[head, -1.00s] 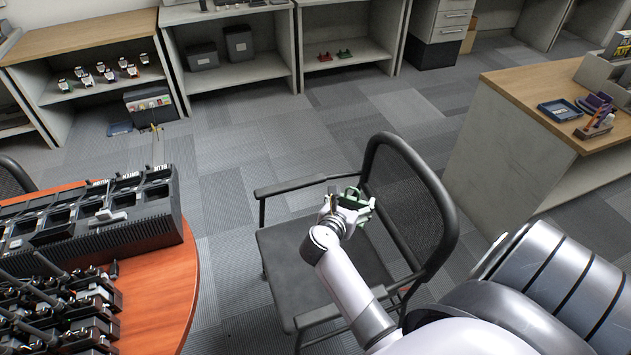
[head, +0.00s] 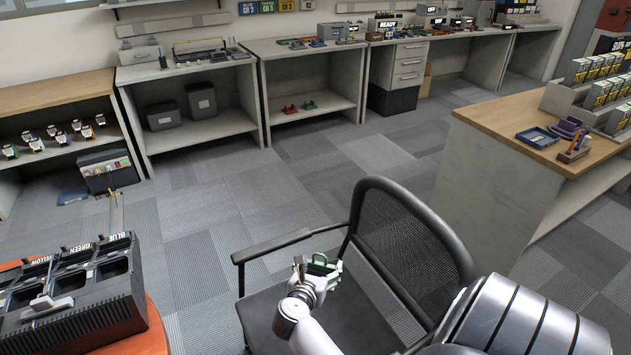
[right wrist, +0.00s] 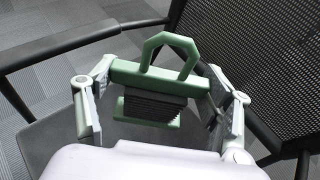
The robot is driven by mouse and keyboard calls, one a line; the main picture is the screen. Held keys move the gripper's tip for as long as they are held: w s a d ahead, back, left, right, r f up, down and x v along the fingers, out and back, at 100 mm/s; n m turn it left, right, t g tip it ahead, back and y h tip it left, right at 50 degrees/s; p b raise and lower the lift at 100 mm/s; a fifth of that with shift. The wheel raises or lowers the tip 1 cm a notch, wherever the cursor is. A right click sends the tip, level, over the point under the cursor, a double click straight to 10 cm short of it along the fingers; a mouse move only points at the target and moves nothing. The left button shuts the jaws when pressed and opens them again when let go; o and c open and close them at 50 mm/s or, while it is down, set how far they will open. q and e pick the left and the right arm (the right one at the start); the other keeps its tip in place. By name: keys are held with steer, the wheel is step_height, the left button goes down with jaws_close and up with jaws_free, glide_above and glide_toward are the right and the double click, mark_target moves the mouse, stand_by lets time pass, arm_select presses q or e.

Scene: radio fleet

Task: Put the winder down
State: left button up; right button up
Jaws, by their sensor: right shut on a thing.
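The winder is a green piece with an angular loop handle and a dark ribbed block, and it shows in the right wrist view (right wrist: 155,75) and small in the head view (head: 322,262). My right gripper (head: 316,272) is shut on it. In the right wrist view the fingers of my right gripper (right wrist: 163,105) stand at both ends of the green bar. The winder is held over the black chair's seat, with a gap I cannot judge. My left gripper is not in view.
A black mesh chair (head: 405,235) stands directly below and behind the winder. A grey bench (head: 262,100) has red and green pieces (head: 298,107) on its lower shelf. A wood-topped counter (head: 480,115) is at right, a black charger (head: 75,300) at lower left.

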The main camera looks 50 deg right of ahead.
steer(key=shift+f+b, duration=2.65)
steer(key=shift+f, duration=5.8)
steer(key=shift+f, duration=0.1)
steer(key=shift+f, duration=0.15)
steer(key=o, duration=1.3)
